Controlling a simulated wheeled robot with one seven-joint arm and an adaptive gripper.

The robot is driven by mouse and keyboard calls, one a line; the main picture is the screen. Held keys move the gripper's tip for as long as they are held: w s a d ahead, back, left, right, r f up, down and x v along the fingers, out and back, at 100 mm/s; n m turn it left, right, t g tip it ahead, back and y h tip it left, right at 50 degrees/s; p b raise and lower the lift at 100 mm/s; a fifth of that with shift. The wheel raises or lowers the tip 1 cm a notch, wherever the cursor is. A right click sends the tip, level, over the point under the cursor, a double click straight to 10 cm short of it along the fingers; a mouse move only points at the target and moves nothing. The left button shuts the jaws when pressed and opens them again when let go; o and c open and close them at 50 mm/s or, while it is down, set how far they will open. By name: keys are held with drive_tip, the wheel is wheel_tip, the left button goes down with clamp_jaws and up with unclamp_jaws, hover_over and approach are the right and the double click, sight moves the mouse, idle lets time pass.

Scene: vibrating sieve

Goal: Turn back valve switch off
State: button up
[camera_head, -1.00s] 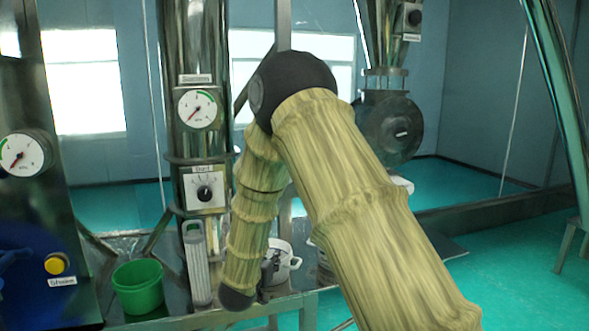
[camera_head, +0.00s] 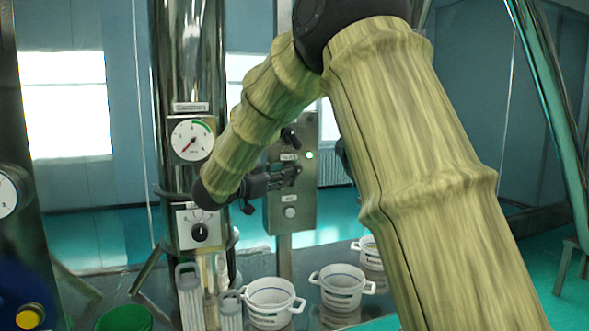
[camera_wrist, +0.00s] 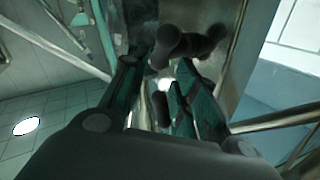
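A grey metal control box (camera_head: 308,213) stands on a post behind the table in the head view. A black handle-like switch (camera_head: 290,137) sits near its top, with a small label and a lit green lamp. I cannot read the label. In the wrist view a dark knobbed handle (camera_wrist: 186,45) shows just beyond the fingertips. My gripper (camera_head: 288,177) is in front of the box, below the black switch. In the wrist view my gripper (camera_wrist: 160,82) has its fingers apart, with nothing held between them. Whether a finger touches the handle cannot be told.
A round button (camera_head: 290,212) is low on the box. A steel column to the left carries a gauge (camera_head: 192,140) and a dial (camera_head: 199,232). White pots (camera_head: 270,302) stand on the table below. A green bucket (camera_head: 125,318) is at the lower left.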

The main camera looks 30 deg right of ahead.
sight(297, 171)
drive_tip(key=p+x, duration=0.2)
drive_tip(key=x, duration=0.5)
drive_tip(key=shift+w+d, duration=0.1)
drive_tip(key=shift+d, duration=0.25)
drive_tip(key=shift+f, duration=0.1)
clamp_jaws()
